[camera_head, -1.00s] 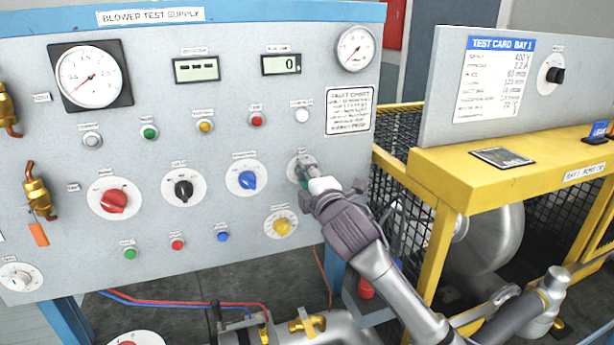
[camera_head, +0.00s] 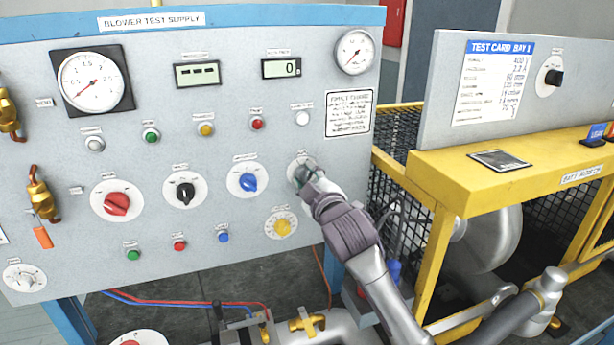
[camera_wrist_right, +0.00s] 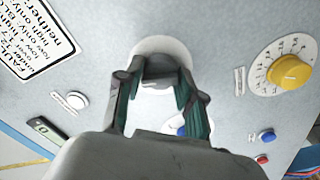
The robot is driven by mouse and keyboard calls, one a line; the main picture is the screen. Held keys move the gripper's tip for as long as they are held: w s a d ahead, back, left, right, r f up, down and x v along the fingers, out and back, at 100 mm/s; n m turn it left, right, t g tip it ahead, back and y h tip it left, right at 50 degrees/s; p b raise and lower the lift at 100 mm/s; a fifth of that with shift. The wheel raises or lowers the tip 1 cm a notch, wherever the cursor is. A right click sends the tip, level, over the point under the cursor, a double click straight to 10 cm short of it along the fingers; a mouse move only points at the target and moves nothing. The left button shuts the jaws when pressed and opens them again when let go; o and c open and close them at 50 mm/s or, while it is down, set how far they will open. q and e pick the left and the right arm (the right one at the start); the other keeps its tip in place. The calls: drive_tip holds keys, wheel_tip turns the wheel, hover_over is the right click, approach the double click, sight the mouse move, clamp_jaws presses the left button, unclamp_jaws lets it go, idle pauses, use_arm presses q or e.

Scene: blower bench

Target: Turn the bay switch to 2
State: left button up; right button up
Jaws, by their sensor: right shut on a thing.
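The switch that I take for the bay switch is a round white dial (camera_head: 291,166) at the right end of the panel's knob row. Its label is too small to read, and its knob is mostly hidden by my right gripper (camera_head: 305,175). In the right wrist view the white dial (camera_wrist_right: 165,46) is behind the fingertips, and the grey knob (camera_wrist_right: 158,66) sits between them. My right gripper is shut on this knob. The number that it points to cannot be made out. My left gripper is not in view.
On the panel, a blue knob (camera_head: 248,180) is left of the gripped switch and a yellow knob (camera_head: 282,226) is just below. A yellow frame (camera_head: 450,185) with mesh stands close to the right of my arm. Another black knob (camera_head: 553,77) is on the test card board.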

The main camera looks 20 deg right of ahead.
drive_tip(key=shift+m, duration=0.6)
drive_tip(key=o, duration=1.1)
drive_tip(key=shift+o, duration=0.2)
drive_tip(key=shift+s, duration=0.2)
drive_tip(key=s, duration=1.1)
drive_tip(key=shift+s+d, duration=0.2)
drive_tip(key=shift+s, duration=0.1)
drive_tip(key=shift+f, duration=0.15)
